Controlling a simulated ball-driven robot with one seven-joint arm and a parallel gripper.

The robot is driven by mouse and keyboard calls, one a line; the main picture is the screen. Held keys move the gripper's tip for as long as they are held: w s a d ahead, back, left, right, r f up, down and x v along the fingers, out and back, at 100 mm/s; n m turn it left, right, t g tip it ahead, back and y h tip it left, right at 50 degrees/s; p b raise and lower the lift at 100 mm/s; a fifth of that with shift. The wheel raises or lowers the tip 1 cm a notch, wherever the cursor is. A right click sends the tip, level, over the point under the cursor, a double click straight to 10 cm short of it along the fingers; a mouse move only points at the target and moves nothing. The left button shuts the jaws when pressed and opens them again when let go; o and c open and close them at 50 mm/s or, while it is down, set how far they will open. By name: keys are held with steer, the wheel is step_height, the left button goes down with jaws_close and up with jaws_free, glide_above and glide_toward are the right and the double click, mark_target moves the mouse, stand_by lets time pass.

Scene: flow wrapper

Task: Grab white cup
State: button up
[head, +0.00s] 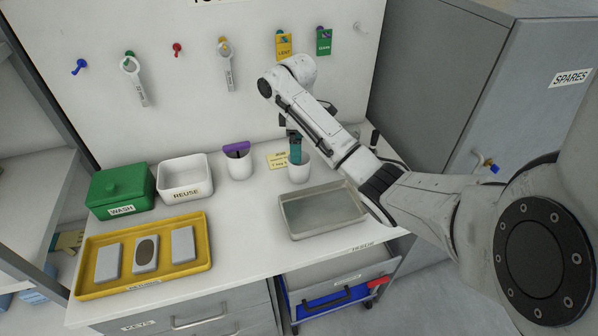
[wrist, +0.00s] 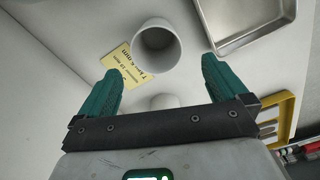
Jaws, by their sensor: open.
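In the wrist view, a white rounded thing (wrist: 163,102) is partly hidden behind the gripper body.
A white REUSE bin (head: 185,188), green WASH box (head: 120,194) and yellow tray (head: 150,278) are further left. The pegboard wall stands behind.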

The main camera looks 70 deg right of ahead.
mark_target(299, 168)
steer(key=f, duration=0.3)
steer(key=f+p, duration=0.1)
steer(key=f, duration=0.4)
steer(key=shift+s+d+f, duration=0.2)
steer(key=shift+d+f, duration=0.05)
steer(key=shift+f, duration=0.15)
steer(key=shift+c, duration=0.4)
steer(key=c, duration=0.9)
steer(key=shift+r, duration=0.1)
steer(key=shift+c, duration=0.2)
